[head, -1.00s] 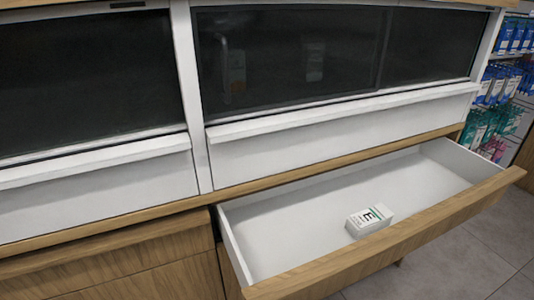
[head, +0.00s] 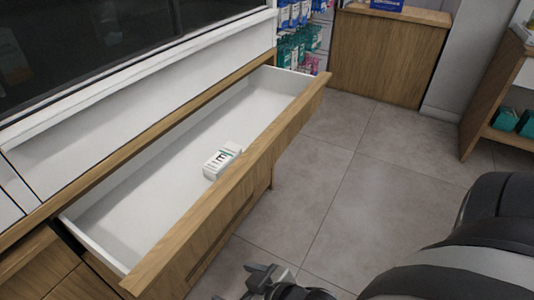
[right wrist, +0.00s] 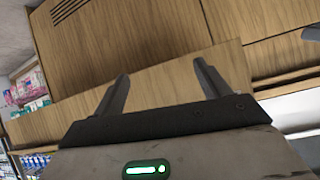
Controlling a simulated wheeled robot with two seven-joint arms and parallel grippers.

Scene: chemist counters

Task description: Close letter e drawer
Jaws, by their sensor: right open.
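The open drawer (head: 140,205) has a white inside and a wooden front (head: 235,185), pulled well out from the counter. A small white box marked with the letter E (head: 221,159) lies inside it against the front panel. My right gripper (head: 265,278) is low at the bottom of the head view, over the floor side, apart from the drawer front. In the right wrist view my right gripper (right wrist: 165,85) is open and empty, with wooden panels beyond its fingers. My left gripper is not in view.
The grey tiled floor (head: 350,170) is clear in front of the drawer. A wooden counter (head: 388,58) stands at the back and a shelf unit (head: 495,90) at the right. Shelves with coloured packets (head: 297,45) stand beyond the drawer's far end.

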